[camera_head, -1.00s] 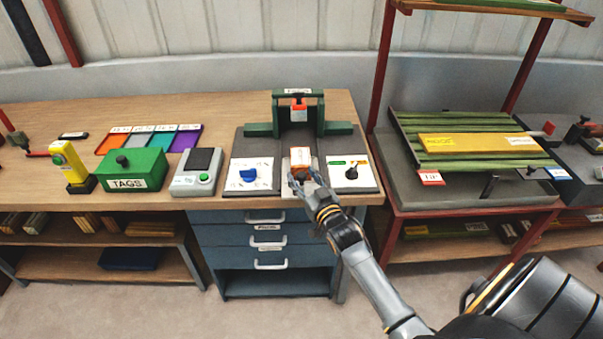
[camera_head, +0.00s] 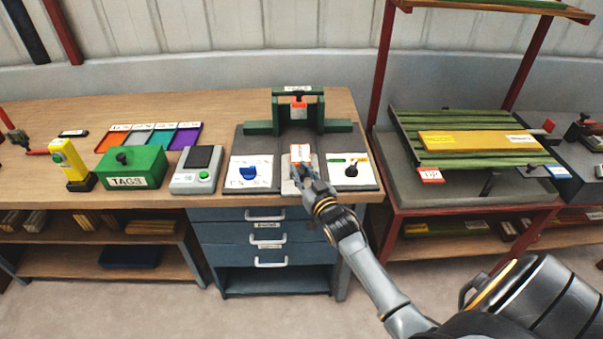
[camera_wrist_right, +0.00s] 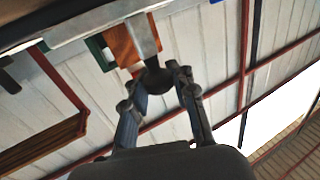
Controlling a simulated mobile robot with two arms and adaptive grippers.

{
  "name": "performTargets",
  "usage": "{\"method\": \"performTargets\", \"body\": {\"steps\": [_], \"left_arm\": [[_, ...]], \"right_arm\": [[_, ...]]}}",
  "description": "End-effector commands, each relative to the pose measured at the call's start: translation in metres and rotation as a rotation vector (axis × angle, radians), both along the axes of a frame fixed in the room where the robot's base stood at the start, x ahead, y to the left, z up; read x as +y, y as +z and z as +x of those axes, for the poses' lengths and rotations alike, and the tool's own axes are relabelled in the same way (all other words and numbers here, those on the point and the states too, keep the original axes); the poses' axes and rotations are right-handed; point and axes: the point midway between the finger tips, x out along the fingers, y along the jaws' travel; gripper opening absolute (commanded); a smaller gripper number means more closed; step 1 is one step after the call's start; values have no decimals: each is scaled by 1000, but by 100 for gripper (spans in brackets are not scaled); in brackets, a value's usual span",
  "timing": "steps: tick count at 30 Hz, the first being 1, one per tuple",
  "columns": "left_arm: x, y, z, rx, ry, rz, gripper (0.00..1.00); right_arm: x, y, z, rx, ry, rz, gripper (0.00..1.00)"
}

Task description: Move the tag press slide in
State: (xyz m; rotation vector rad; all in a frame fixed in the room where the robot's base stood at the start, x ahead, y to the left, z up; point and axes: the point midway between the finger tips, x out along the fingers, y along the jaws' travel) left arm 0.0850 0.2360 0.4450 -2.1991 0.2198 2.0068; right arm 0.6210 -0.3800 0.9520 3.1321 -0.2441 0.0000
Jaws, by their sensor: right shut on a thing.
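The green tag press (camera_head: 298,108) stands on a dark base on the wooden bench. Its slide (camera_head: 289,186) sits in the channel in front of the press arch. A block with a white label and orange edges (camera_head: 301,153) lies on the slide, in front of the arch. My right gripper (camera_head: 307,180) is at the slide's front end. In the right wrist view, its fingers (camera_wrist_right: 168,88) are shut on a dark round knob (camera_wrist_right: 157,80) at the slide's end. The fingers partly hide the knob. My left gripper does not show.
A panel with a blue dial (camera_head: 249,175) lies left of the slide, and one with a black dial (camera_head: 351,170) lies right, both close to my gripper. A green TAGS box (camera_head: 134,167) and a grey device (camera_head: 196,170) stand further left.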

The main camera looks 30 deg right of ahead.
Motion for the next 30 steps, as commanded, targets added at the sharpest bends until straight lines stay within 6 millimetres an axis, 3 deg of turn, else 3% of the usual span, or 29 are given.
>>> {"method": "performTargets", "body": {"steps": [9,22,23,24,27,30], "left_arm": [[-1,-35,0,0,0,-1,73],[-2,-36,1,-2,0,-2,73],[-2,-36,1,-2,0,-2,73],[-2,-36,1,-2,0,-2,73],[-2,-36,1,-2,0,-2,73],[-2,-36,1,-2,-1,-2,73]], "right_arm": [[-35,-3,56,-3,-2,-5,0],[-43,0,65,2,-5,-2,0],[-43,0,64,2,-5,-2,24],[-43,0,64,2,-5,-2,32],[-43,0,65,2,-5,-2,50],[-42,0,65,1,-4,-1,50]]}}
